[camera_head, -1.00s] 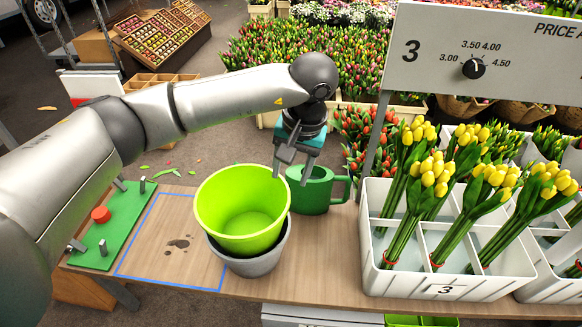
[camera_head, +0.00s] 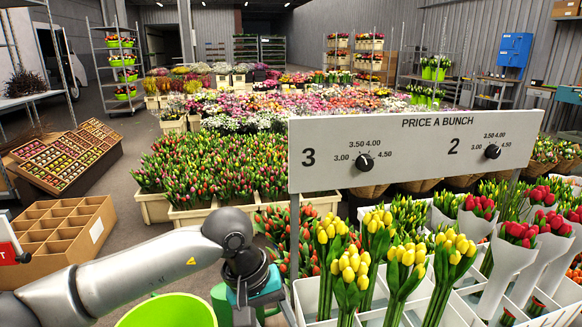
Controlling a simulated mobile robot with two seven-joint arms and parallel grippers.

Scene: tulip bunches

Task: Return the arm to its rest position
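My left arm comes in from the lower left. Its gripper (camera_head: 248,303) hangs down at the bottom edge, just right of the lime green bucket (camera_head: 168,314). The fingertips are cut off by the frame edge, so I cannot tell whether they are open or shut. No held object shows. A part of a green thing shows beside the gripper, mostly hidden. My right gripper is not in view.
A white price board (camera_head: 410,150) stands right of my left gripper. Below it, a white crate (camera_head: 312,297) holds yellow tulip bunches (camera_head: 350,268). White-wrapped red tulips (camera_head: 520,235) stand further right. A cardboard divider box (camera_head: 60,232) lies left, on the floor.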

